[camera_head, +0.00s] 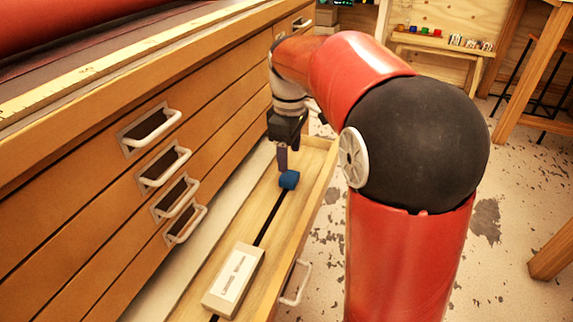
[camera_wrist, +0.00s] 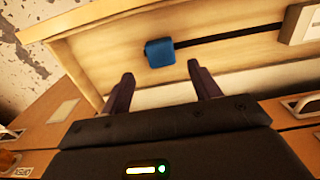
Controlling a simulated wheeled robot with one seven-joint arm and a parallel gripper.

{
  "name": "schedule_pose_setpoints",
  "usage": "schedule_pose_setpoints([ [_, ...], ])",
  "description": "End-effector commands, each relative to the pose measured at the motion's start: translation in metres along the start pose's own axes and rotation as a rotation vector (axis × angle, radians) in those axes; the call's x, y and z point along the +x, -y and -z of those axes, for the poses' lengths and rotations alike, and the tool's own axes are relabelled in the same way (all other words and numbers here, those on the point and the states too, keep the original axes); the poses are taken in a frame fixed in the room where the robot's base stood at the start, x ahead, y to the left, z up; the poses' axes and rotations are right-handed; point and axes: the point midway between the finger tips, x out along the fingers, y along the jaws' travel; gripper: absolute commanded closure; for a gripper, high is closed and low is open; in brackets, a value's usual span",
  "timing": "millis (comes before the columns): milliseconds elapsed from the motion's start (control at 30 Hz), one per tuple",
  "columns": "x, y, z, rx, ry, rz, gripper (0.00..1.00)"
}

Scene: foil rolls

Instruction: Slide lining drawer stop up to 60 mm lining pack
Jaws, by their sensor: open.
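The lining drawer (camera_head: 262,214) is pulled out low in the wooden cabinet. A dark rail (camera_head: 266,217) runs along its floor. The stop is a small blue block (camera_head: 289,180) on the rail toward the drawer's far end; it also shows in the wrist view (camera_wrist: 159,52). The lining pack (camera_head: 234,280), a pale box with a printed label, lies at the near end of the rail, well apart from the stop. My gripper (camera_head: 283,165) is just above and beside the stop. In the wrist view its two fingers (camera_wrist: 162,84) are apart with nothing between them, and the stop shows beyond their tips.
Closed drawers with white-rimmed handles (camera_head: 172,166) line the cabinet above the open drawer. The drawer's front wall (camera_head: 312,200) stands to the right of my gripper. The floor of the drawer between stop and pack is clear. A low bench (camera_head: 440,44) stands far back.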

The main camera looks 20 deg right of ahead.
Motion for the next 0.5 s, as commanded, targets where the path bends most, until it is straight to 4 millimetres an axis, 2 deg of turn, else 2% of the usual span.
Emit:
schedule_pose_setpoints([
  [33, 0.011, 0.001, -0.001, 0.000, 0.003, 0.004, 0.38],
  [200, 0.039, 0.001, -0.001, 0.001, 0.002, 0.003, 0.38],
  [333, 0.054, 0.001, -0.001, 0.002, 0.001, 0.002, 0.38],
  [500, 0.063, 0.001, 0.000, 0.002, 0.000, 0.000, 0.38],
])
